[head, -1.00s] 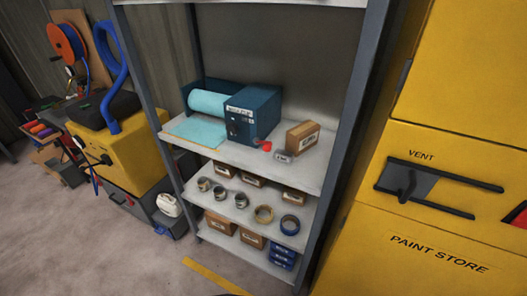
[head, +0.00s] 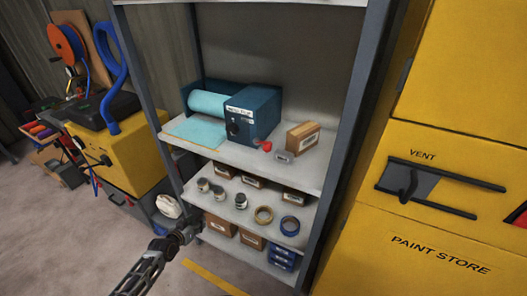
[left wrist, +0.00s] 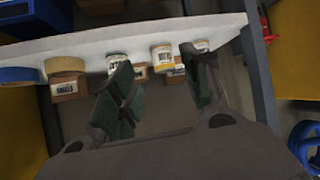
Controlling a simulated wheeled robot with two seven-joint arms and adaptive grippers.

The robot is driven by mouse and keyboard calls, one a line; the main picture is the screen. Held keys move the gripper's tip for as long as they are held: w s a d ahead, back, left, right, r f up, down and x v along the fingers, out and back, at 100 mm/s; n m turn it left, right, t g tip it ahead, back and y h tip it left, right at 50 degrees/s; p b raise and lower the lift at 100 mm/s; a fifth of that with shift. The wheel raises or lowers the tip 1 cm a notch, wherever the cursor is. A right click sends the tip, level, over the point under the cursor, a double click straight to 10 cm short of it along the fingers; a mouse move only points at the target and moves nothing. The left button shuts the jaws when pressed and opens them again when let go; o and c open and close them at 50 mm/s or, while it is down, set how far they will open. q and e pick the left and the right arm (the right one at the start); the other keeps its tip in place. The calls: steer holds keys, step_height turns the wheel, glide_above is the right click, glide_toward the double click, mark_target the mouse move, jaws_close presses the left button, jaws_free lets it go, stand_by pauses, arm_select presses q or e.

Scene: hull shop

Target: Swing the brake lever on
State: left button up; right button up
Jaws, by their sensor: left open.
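A dark teal machine (head: 252,112) with a pale blue roll (head: 208,104) stands on the upper shelf board of the rack. A small red lever (head: 264,145) sticks out at its lower right front; it looks like the brake lever, but its marking is too small to read. My left gripper (head: 191,229) is low in front of the rack, below and left of the lever and well apart from it. In the left wrist view my left gripper (left wrist: 155,68) is open and empty, with its fingers pointing toward a lower shelf. My right gripper is not in view.
The lower shelf (head: 265,224) holds cans and tape rolls; cardboard boxes are below. A cardboard box (head: 302,136) stands right of the machine. Grey rack posts (head: 345,110) bound the shelves. A yellow paint store cabinet (head: 425,235) stands right. Floor is clear at lower left.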

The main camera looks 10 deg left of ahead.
arm_select(q)
steer(key=d+r+m+h, duration=0.3)
steer(key=d+r, duration=0.3)
steer(key=r, duration=0.6)
steer(key=d+r+m+t+h, duration=0.1)
steer(key=d+r+m+h, duration=0.1)
steer(key=d+r, duration=0.5)
steer(key=s+d+r+m+t+h, duration=0.1)
steer(key=d+r+m+h, duration=0.2)
steer(key=r, duration=1.4)
steer(key=shift+d+m+h, duration=0.3)
steer(key=shift+d+h, duration=0.8)
steer(key=shift+d, duration=0.95)
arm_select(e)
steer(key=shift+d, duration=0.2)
arm_select(q)
steer(key=shift+w+d, duration=0.1)
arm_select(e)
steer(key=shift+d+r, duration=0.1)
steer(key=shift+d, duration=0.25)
